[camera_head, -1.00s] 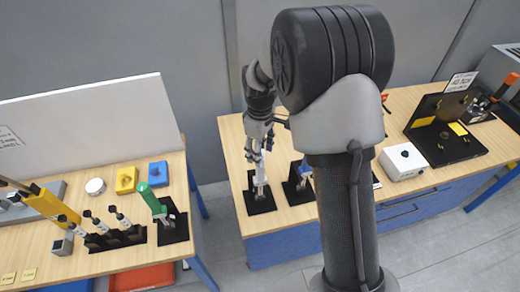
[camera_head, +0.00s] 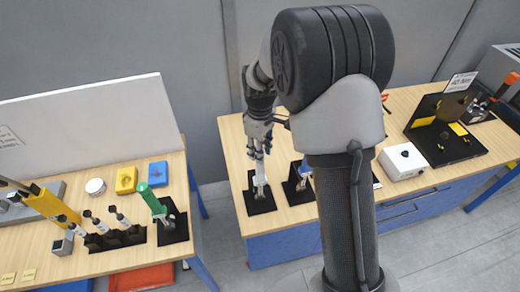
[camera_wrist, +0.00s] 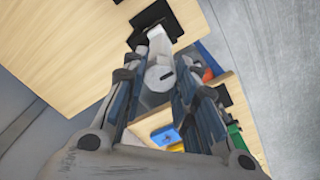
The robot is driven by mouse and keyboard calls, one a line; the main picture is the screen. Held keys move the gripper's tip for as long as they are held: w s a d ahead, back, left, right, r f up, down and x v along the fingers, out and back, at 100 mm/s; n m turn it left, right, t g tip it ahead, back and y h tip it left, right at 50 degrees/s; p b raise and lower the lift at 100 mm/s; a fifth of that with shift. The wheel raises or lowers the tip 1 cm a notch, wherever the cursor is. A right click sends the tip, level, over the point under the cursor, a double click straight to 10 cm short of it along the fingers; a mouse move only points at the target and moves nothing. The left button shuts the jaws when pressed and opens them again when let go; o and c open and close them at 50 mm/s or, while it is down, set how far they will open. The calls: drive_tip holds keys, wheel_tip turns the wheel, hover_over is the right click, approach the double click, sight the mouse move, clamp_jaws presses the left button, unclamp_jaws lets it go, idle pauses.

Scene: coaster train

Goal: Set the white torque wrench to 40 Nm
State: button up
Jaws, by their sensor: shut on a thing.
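The white torque wrench (camera_head: 259,180) stands upright in a black stand (camera_head: 262,203) at the left end of the right-hand workbench. My gripper (camera_head: 259,156) is above it, at its upper end. In the wrist view, the wrench's pale round end (camera_wrist: 159,75) with a dark mark sits between my gripper's fingers (camera_wrist: 160,84), and my gripper is shut on it. The white body (camera_wrist: 158,42) leads away from it toward the black stand. Any scale reading is too small to tell.
A blue tool (camera_head: 304,170) stands in its own black stand close to the right. A white box (camera_head: 403,162) with a black knob sits farther right. The left bench holds a green-handled tool (camera_head: 150,198) and several others. A floor gap separates the benches.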

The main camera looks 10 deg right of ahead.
drive_tip(key=m, duration=0.7)
drive_tip(key=shift+m, duration=0.4)
drive_tip(key=m, duration=0.4)
drive_tip(key=shift+b, duration=0.3)
drive_tip(key=shift+m, duration=1.8)
drive_tip(key=o, duration=1)
drive_tip(key=shift+o, duration=0.2)
